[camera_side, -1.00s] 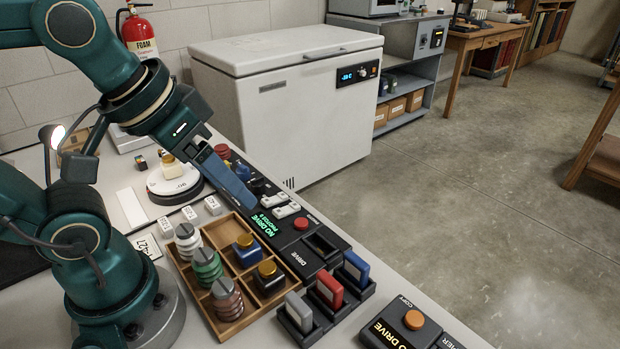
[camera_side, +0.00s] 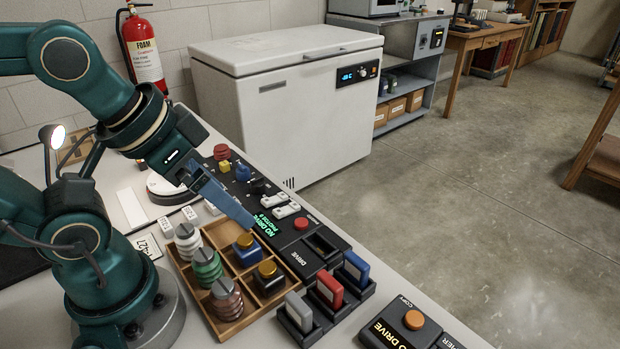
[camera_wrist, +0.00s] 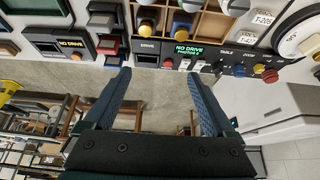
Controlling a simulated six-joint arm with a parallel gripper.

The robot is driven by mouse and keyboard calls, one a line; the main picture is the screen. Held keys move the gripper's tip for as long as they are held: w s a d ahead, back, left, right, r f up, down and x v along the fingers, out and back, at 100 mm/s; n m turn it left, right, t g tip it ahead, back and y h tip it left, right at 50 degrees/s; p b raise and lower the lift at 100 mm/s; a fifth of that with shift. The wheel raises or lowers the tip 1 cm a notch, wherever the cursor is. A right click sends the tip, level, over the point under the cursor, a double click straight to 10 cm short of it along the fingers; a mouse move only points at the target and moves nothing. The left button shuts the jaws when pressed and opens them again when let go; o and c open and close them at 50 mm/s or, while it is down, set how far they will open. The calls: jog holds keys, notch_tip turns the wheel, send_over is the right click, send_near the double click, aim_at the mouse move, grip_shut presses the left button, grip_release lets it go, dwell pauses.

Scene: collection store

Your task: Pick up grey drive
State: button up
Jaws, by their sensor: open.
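The grey drive (camera_side: 299,309) stands upright in the left slot of a black holder at the front of the bench in the side view. In the wrist view the grey drive (camera_wrist: 102,18) shows at the top, left of centre. Beside it in the holder are a red drive (camera_side: 329,289) and a blue drive (camera_side: 356,266). My gripper (camera_side: 248,222) is above the control panel, behind and left of the drives, well apart from them. In the wrist view my gripper (camera_wrist: 160,80) has its two blue fingers spread with nothing between them.
A wooden tray (camera_side: 226,335) with spools and jars lies left of the drives. The black panel (camera_side: 285,240) with an empty drive slot is behind them. A black copier box (camera_side: 410,325) is at the front right. A white freezer (camera_side: 290,110) stands beyond the bench.

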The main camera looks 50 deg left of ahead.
jog(key=n+g, duration=0.1)
jog(key=g, duration=0.4)
send_over(298, 302)
jog(key=w+a, duration=0.2)
notch_tip(298, 302, down, 5)
jog(key=s+d+f, duration=0.1)
jog(key=d+f, duration=0.1)
jog(key=shift+s+f+m+g, duration=0.3)
jog(key=shift+s+f+m, duration=0.05)
jog(key=shift+s+m, duration=0.05)
jog(key=shift+s+f, duration=0.1)
jog(key=shift+f, duration=2.5)
jog(key=shift+c, duration=0.3)
